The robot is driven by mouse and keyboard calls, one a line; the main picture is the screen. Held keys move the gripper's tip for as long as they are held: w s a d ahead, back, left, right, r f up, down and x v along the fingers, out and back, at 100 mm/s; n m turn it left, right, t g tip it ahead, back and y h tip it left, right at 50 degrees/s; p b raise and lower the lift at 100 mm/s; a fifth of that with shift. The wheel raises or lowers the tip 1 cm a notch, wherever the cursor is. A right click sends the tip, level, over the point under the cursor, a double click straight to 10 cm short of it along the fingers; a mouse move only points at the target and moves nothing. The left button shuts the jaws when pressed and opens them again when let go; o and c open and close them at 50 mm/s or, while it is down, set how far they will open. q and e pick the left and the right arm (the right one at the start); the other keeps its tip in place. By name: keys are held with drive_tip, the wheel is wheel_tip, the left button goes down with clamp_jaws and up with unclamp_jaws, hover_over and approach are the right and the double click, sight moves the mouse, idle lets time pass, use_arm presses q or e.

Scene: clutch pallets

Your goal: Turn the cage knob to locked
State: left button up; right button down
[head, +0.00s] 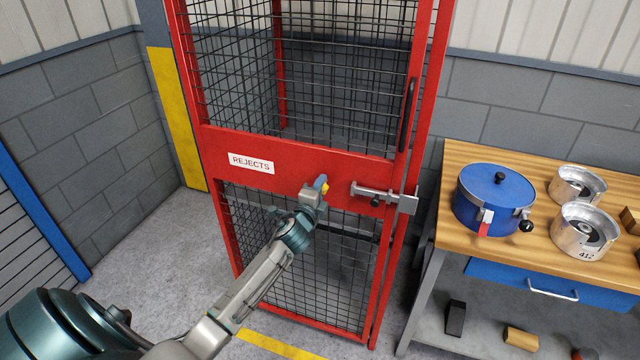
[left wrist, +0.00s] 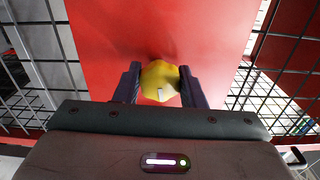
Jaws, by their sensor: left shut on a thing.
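The red cage door (head: 290,165) with black mesh and a "REJECTS" label stands ahead of me, and it looks shut. The yellow cage knob (left wrist: 160,82) is on the red cross panel. It has a small white mark near its lower edge in the left wrist view. In the head view only a bit of the knob (head: 325,187) shows past my gripper. My left gripper (head: 320,185) is shut on the knob, with one dark finger on each side of it. A grey slide bolt (head: 375,194) lies level to the right of the knob. My right gripper is out of view.
A wooden workbench (head: 455,155) on the right holds a blue lidded pot (head: 485,205) and metal cups (head: 585,228). A black door handle (head: 408,112) is at the cage's upper right. The floor (head: 140,250) left of the cage is clear.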

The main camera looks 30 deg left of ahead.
use_arm(q)
drive_tip(key=shift+m+p, duration=0.5)
drive_tip(key=shift+m, duration=0.5)
drive_tip(key=o, duration=1)
drive_tip(key=b+v, duration=0.3)
drive_tip(key=v, duration=0.7)
drive_tip(key=shift+s+d, duration=0.15)
drive_tip(key=shift+s, duration=0.15)
